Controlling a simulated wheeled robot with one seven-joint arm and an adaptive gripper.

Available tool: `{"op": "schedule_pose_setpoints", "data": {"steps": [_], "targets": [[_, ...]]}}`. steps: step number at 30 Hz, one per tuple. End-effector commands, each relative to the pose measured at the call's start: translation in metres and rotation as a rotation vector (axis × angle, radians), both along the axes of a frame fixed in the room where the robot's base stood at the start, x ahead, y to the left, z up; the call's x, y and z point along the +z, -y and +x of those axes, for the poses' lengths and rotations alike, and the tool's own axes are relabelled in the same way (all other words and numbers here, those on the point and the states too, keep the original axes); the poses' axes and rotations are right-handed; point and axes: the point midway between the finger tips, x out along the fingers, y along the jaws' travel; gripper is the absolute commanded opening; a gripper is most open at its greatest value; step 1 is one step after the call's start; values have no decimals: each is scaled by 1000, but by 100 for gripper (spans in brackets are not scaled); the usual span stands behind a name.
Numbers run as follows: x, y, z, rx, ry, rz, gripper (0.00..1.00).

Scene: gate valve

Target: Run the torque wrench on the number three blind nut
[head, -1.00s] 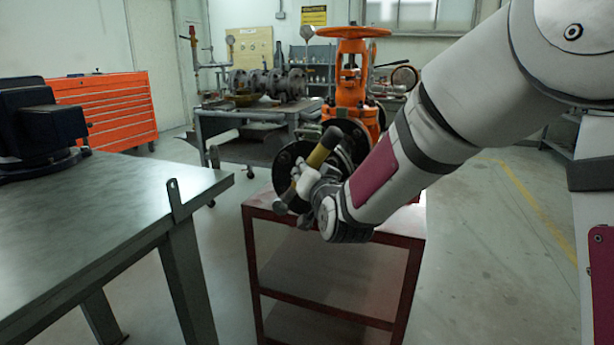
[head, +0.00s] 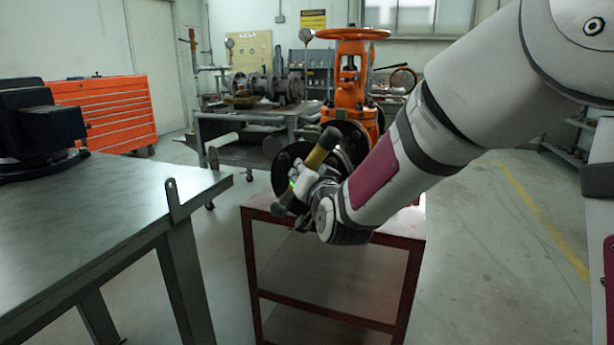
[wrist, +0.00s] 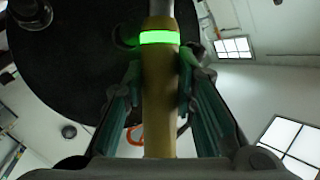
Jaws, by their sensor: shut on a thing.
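My gripper (head: 308,181) is shut on the torque wrench (head: 323,148), around its brass-coloured grip. In the wrist view the wrench (wrist: 158,105) stands upright between my two fingers (wrist: 158,100), with a bright green lit ring on it. The black round blind flange (head: 284,170) is behind the wrench, on the orange gate valve (head: 349,88). In the wrist view the flange (wrist: 85,60) fills the upper left, with a bolt or nut (wrist: 30,12) at its edge. Which nut is number three, and whether the wrench sits on it, I cannot tell.
The valve stands on a dark red cart (head: 333,322). A grey steel bench (head: 110,215) with a dark vise (head: 38,130) is at the left. A bench with flanged parts (head: 265,88) and an orange tool cabinet (head: 110,108) stand behind. The floor at right is clear.

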Motion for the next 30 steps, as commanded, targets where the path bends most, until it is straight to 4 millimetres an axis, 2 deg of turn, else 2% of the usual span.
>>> {"op": "schedule_pose_setpoints", "data": {"steps": [21, 30], "targets": [[2, -13, -32, 1, 5, 1, 0], [2, -14, -37, 1, 6, 2, 0]]}}
